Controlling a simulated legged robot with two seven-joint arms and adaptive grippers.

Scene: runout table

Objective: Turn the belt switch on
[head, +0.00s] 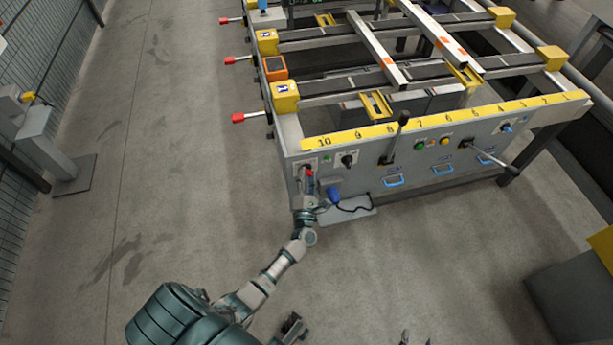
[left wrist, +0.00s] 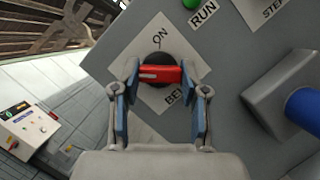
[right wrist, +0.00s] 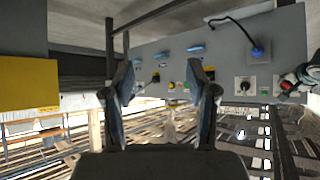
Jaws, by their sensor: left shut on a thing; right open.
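The belt switch (head: 309,172) is a red handle at the left end of the grey front panel. In the left wrist view the red handle (left wrist: 160,75) lies across a dark round base on a tilted white plate marked ON above it and BEL, partly hidden, below. A pale mark shows on the handle's left part. My left gripper (left wrist: 160,84) is shut on the handle, one blue-grey finger at each end. It also shows at the panel in the head view (head: 308,186). My right gripper (right wrist: 161,80) is open and empty, away from the panel.
Beside the switch are a green button (head: 327,158), a black selector knob (head: 348,160) and a blue plug (head: 333,195) with a dark cable. A black lever (head: 393,138) stands farther right. Red-tipped handles (head: 238,118) stick out from the table's left side.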

